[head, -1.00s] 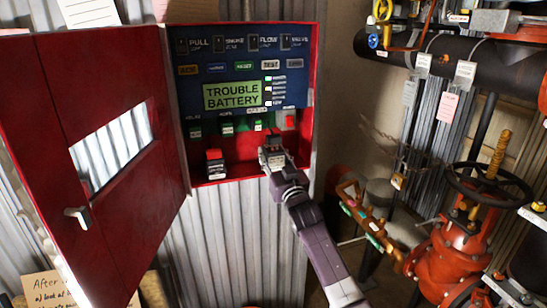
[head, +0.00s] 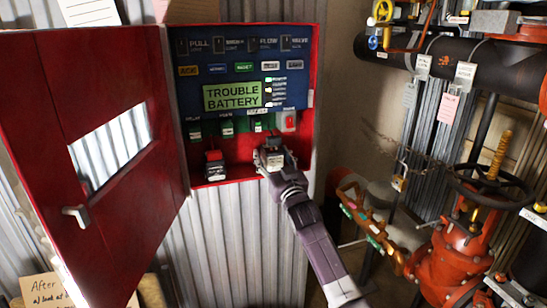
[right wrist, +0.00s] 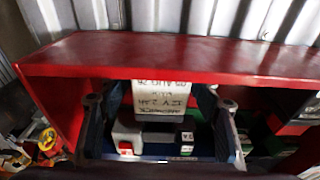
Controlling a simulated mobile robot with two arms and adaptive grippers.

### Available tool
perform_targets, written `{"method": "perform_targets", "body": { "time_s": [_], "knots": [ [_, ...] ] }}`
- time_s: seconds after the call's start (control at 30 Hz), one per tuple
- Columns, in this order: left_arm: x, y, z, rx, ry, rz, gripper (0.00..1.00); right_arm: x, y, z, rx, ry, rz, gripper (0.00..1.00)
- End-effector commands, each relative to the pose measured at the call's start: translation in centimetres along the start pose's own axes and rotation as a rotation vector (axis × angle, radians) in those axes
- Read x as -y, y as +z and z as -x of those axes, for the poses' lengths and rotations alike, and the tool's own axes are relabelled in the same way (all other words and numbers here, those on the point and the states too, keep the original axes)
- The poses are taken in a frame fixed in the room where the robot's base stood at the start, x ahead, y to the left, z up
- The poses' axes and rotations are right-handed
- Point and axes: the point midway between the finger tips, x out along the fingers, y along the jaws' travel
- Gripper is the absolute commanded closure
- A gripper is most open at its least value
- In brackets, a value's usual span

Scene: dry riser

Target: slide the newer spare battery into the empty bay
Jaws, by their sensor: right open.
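The red alarm cabinet (head: 313,120) is open. Its display (head: 232,95) reads "TROUBLE BATTERY". One battery (head: 214,168), dark with a red top, stands at the left of the cabinet's lower compartment. Another battery, with a white handwritten label (right wrist: 160,98), sits at the right of that compartment, between my right gripper's fingers. My right gripper (head: 271,158) reaches in from below; in the right wrist view the gripper (right wrist: 158,120) is open, one finger on each side of this battery. I cannot tell whether they touch it. My left gripper is not in view.
The red cabinet door (head: 110,190) stands open to the left, with a handle (head: 76,215). Red valves and a black handwheel (head: 490,186) crowd the right side, below a dark pipe (head: 440,62). A handwritten card (head: 45,288) is at bottom left. Corrugated wall lies below the cabinet.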

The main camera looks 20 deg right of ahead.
Motion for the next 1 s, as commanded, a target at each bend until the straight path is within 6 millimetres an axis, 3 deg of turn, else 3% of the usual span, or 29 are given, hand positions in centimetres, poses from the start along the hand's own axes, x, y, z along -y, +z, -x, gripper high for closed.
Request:
{"method": "perform_targets", "body": {
  "time_s": [0.17, 0.6, 1.0],
  "knots": [
    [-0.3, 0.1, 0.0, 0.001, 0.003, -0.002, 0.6, 0.0, -0.2, 1.1, -0.005, 0.0, 0.0, 0.43],
    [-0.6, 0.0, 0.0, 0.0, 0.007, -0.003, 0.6, 0.0, -0.4, 6.6, -0.009, -0.001, 0.0, 0.43],
    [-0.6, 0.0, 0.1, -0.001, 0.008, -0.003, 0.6, 0.0, -0.5, 7.8, -0.01, -0.001, 0.0, 0.43]
  ]
}}
